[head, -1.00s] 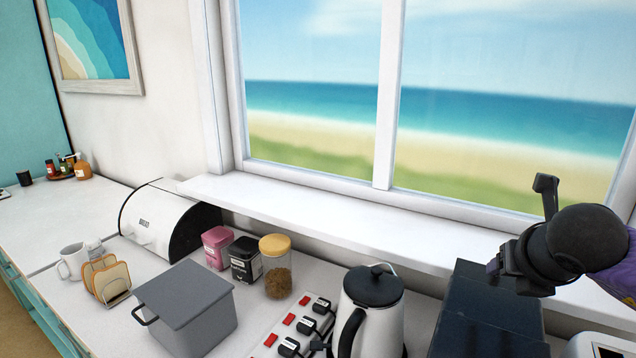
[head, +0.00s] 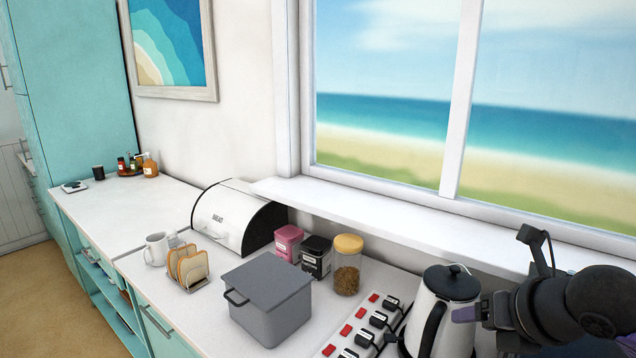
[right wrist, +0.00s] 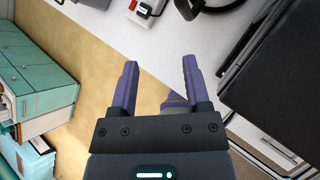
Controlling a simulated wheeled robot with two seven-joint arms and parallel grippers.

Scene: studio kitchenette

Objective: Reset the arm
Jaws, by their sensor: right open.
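My right gripper (head: 466,313) comes in from the right edge of the head view, its purple finger overlapping the kettle in the picture. In the right wrist view the right gripper (right wrist: 160,65) has its two purple fingers spread apart with nothing between them. It hangs above the counter's front edge and the floor. My left gripper and left arm are not in the frames.
The white kettle (head: 449,284) and the power strip (head: 368,322) stand near the right gripper in the picture. A grey pot (head: 270,300), toast rack (head: 188,267), jar (head: 347,270) and bread bin (head: 228,220) stand further left. The left counter (head: 135,212) has free room.

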